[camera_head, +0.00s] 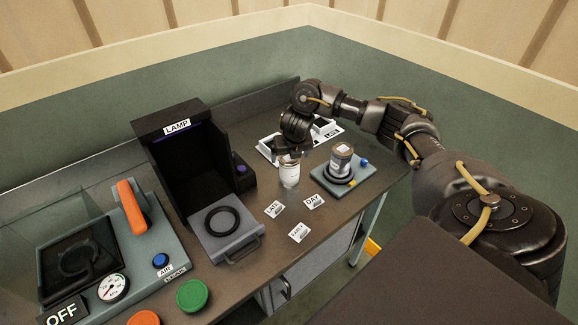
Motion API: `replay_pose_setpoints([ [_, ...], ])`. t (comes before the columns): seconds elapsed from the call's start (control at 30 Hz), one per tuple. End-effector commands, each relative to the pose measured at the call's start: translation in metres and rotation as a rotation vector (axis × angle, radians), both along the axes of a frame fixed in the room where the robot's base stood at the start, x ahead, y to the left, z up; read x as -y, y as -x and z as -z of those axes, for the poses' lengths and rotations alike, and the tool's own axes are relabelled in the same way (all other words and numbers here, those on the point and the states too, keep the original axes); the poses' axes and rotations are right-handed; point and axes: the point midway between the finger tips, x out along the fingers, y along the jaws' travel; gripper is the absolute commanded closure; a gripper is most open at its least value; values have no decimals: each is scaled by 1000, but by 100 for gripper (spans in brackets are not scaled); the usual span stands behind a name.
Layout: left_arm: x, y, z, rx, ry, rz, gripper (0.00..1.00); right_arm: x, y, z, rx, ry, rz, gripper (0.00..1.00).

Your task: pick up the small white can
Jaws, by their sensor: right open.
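The small white can (289,174) stands upright on the bench, left of a jar on a grey-blue base. My right arm reaches in from the right, and its gripper (288,154) is at the top of the can, pointing down. The fingers are open and small in the picture, and part of the can's top is hidden by them. I cannot tell whether they touch the can. My left gripper is not in view.
The jar (341,160) stands close on the right on its base (355,182). A white LATE tray (325,136) lies behind. Small label cards (313,202) lie in front. The black LAMP box (178,150) stands left, its drawer (226,240) pulled out.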

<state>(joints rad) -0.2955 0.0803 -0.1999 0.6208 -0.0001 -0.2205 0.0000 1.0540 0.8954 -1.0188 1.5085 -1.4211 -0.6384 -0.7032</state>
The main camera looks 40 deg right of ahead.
Motion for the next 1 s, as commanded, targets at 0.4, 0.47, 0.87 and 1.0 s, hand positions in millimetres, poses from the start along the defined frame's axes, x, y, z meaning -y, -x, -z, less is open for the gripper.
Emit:
replay_pose_setpoints([
  [0.4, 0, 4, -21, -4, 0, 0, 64, 6, -16, 44, -1, -1, 3, 9],
  [0.47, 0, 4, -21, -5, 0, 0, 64, 7, -16, 47, -1, 1, 3, 9],
  [0.87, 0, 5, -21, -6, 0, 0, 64, 7, -17, 48, 0, 0, 1, 32],
  [1.0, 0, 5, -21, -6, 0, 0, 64, 7, -17, 48, 0, 0, 2, 51],
])
